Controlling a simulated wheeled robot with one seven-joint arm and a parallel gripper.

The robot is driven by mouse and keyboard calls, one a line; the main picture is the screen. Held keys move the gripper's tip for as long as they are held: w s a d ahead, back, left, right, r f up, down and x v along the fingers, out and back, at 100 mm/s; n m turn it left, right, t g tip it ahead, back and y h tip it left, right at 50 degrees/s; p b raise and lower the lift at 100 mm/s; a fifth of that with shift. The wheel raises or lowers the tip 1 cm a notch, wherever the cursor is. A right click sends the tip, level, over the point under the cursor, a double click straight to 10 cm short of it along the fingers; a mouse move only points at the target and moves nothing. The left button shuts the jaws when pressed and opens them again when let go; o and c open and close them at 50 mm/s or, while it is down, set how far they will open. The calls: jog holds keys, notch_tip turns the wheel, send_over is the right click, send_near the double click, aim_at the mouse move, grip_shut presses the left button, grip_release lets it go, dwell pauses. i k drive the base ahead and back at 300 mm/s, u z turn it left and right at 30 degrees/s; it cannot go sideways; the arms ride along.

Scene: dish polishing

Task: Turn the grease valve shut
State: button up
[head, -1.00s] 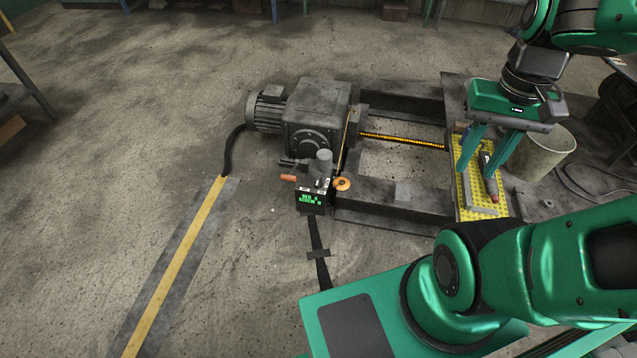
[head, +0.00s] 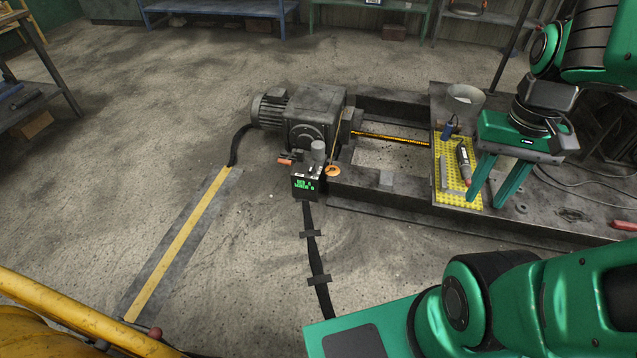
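A small dark unit with a green-lit display (head: 307,187) stands beside the grey motor and gearbox, left of centre. An orange handle (head: 285,161) sticks out on its left, and a round orange part (head: 333,170) sits at its right. I cannot tell for certain which of these is the grease valve, or how far it is turned. My gripper (head: 490,197) is at the right, well away from the unit. Its two green fingers point down, spread apart, with nothing seen between them, in front of the right edge of a yellow mat.
The gearbox (head: 315,112) joins a dark steel frame (head: 400,197). The yellow mat (head: 455,200) carries a grey tool (head: 463,160) and a bar. A grey bucket (head: 464,105) stands behind. A yellow rail (head: 85,318) crosses the lower left. Floor left of the unit is mostly clear.

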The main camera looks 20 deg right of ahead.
aim_at(312, 170)
jog(key=u, duration=0.25)
jog(key=k, duration=0.1)
jog(key=z, duration=0.65)
jog(key=i, duration=2.1)
jog(key=u, duration=0.6)
